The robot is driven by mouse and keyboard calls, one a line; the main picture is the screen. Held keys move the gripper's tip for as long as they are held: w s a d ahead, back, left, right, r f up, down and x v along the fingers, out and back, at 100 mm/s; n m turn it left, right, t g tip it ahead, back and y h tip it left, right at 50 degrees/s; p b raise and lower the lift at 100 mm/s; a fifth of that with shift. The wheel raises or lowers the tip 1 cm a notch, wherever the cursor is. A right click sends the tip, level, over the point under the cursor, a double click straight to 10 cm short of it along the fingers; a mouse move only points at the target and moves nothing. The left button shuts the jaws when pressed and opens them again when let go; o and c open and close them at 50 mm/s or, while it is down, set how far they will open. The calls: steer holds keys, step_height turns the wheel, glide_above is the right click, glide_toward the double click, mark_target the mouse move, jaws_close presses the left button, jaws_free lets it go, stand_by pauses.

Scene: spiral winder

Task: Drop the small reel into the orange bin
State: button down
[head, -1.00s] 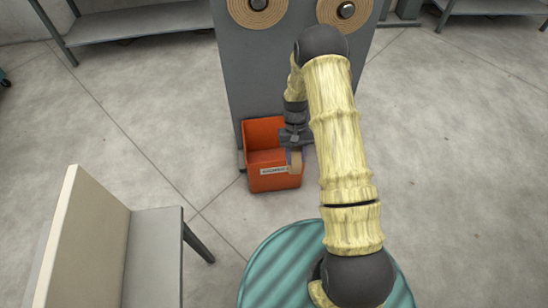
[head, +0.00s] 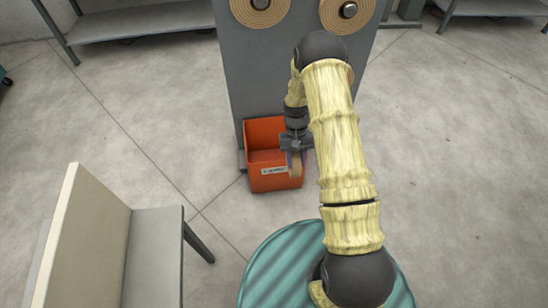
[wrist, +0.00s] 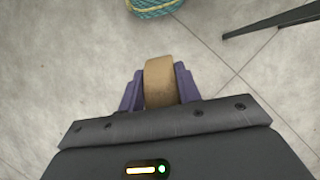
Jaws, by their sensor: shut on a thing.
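The small reel (wrist: 161,84) is a tan-brown roll held between the two purple fingers of my gripper (wrist: 160,90) in the wrist view. In the head view my gripper (head: 295,155) points down with the reel (head: 296,168) at its tip. My gripper is shut on the reel. The orange bin (head: 262,130) stands on the floor against the grey machine. In the head view the gripper and reel overlap the bin's right side. I cannot tell whether the reel is inside the rim or above it. The wrist view does not show the bin.
The grey machine panel (head: 285,70) with two large brown reels (head: 260,8) rises behind the bin. A grey bench with a beige board (head: 85,235) stands at the lower left. Open concrete floor lies left and right of the bin.

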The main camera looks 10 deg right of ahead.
steer(key=w+f+b+x, duration=0.1)
steer(key=w+b+x, duration=0.1)
steer(key=x, duration=1.3)
steer(key=shift+f+b, duration=0.25)
steer(key=shift+b, duration=0.25)
steer(key=shift+w, duration=0.1)
